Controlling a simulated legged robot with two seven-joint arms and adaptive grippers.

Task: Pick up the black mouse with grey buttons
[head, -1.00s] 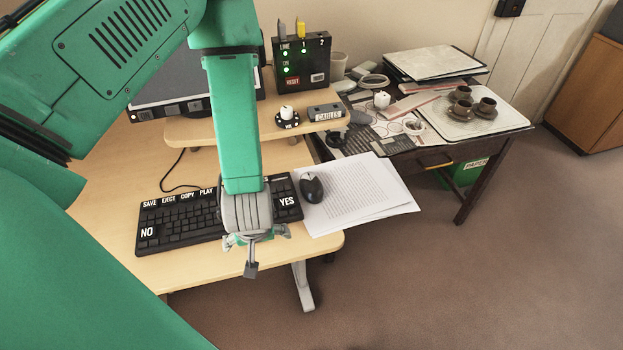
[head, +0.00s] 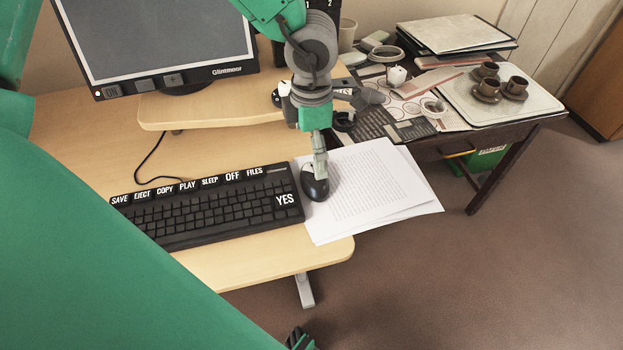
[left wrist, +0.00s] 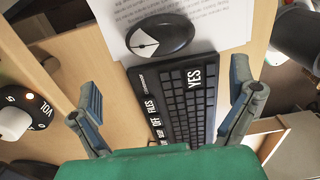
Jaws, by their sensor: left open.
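The black mouse with grey buttons (head: 314,187) lies at the left edge of the white paper sheets, just right of the keyboard. My left gripper (head: 320,166) points down over the mouse in the head view and hides part of it. In the left wrist view the mouse (left wrist: 161,37) shows its light grey buttons at the top of the picture. The left gripper's two fingers (left wrist: 166,84) are spread wide, with the mouse beyond their tips and nothing held. I cannot tell the exact height above it.
The black keyboard (head: 205,212) lies left of the mouse. Printed sheets (head: 375,190) lie under and right of it. A raised wooden shelf (head: 205,108) and a monitor (head: 160,40) stand behind. A dark side table (head: 540,117) with cups is at right.

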